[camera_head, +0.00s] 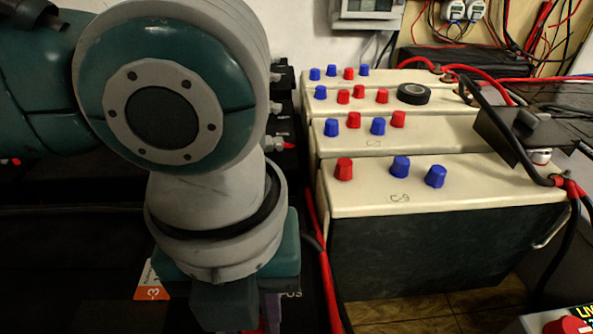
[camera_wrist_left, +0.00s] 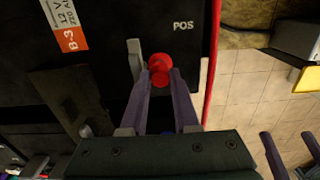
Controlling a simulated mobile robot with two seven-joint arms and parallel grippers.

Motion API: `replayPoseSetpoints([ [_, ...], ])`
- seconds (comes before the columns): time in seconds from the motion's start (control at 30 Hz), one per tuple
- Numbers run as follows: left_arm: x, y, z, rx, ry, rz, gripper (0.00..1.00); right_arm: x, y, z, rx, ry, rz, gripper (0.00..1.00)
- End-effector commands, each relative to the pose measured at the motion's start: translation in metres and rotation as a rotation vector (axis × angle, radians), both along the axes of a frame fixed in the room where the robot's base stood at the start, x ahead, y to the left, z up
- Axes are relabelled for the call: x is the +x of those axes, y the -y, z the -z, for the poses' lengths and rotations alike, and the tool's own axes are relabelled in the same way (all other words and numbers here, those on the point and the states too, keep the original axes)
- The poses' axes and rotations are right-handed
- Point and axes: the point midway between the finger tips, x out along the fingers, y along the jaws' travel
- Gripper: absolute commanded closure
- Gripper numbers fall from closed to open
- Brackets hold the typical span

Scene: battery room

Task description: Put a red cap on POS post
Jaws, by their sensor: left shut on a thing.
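My left gripper (camera_wrist_left: 160,76) is shut on a red cap (camera_wrist_left: 160,62) at its fingertips, in the left wrist view. The cap is over the top of a dark battery (camera_wrist_left: 108,85), left of and below its white POS label (camera_wrist_left: 184,25). A grey metal piece (camera_wrist_left: 135,58) stands close to the cap's left; whether the cap is on a post is hidden. In the head view, only the left gripper's upper part (camera_head: 268,312) shows at the bottom edge. My right gripper (camera_wrist_left: 289,140) shows at the wrist view's lower right, its fingers apart and empty.
Pale-topped batteries (camera_head: 480,184) with red and blue caps stand in rows at right in the head view. A black tape roll (camera_head: 413,93) lies on one. A red cable (camera_head: 318,235) runs beside the dark battery. Tiled floor (camera_wrist_left: 255,95) shows right of it.

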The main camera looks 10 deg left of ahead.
Motion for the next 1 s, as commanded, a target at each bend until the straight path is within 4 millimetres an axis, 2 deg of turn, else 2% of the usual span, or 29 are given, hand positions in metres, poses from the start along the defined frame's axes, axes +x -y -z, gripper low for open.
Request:
replayPoseSetpoints([
  [1.0, 0.0000, 0.0001, -0.0009, 0.000, 0.000, 0.000, 1.00, -0.0004, -0.0002, -0.0109, 0.001, -0.001, 0.001, 0.00],
])
